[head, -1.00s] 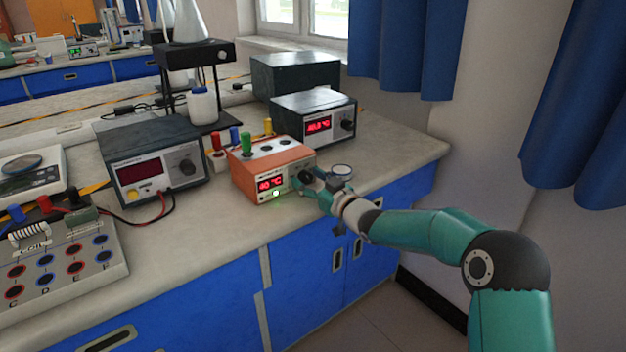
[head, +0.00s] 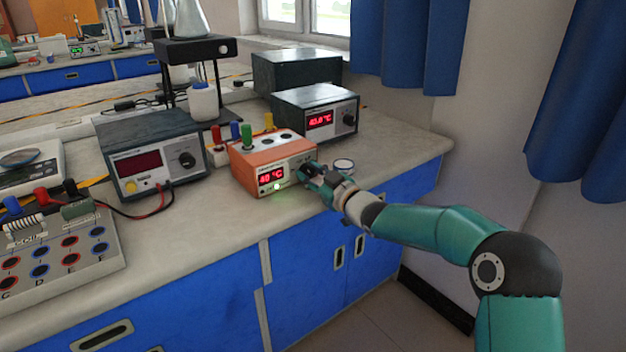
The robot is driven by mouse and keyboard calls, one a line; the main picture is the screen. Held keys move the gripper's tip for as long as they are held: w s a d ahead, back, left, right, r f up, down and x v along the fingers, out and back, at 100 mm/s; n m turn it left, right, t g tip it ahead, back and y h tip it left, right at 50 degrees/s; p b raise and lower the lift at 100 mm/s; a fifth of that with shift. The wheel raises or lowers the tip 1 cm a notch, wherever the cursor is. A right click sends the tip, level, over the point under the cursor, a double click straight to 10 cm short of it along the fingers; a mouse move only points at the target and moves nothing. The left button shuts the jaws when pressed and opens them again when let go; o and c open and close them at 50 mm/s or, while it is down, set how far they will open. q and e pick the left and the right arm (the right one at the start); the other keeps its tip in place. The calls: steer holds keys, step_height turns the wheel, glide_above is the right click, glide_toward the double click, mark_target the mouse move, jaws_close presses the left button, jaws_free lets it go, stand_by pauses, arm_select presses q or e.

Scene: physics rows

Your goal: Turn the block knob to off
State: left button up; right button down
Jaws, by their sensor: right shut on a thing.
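My right gripper (head: 308,173) is at the right part of the front panel, shut on the block knob. The fingers mostly hide the knob, so its pointer cannot be read. My left gripper is not in view.
A dark unit with a red display (head: 315,120) stands behind the heater. A power supply (head: 150,160) with leads is on the left. A small round dish (head: 343,165) lies right of the gripper. Bare bench (head: 215,225) runs along the front.

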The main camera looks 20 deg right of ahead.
steer(key=n+b, duration=0.3)
steer(key=shift+d+f, duration=0.15)
steer(key=shift+f, duration=0.05)
steer(key=shift+r+n+b, duration=0.1)
steer(key=shift+n+b, duration=1.15)
steer(key=shift+n, duration=0.95)
steer(key=c, duration=0.8)
jaws_free()
steer(key=shift+a, duration=0.2)
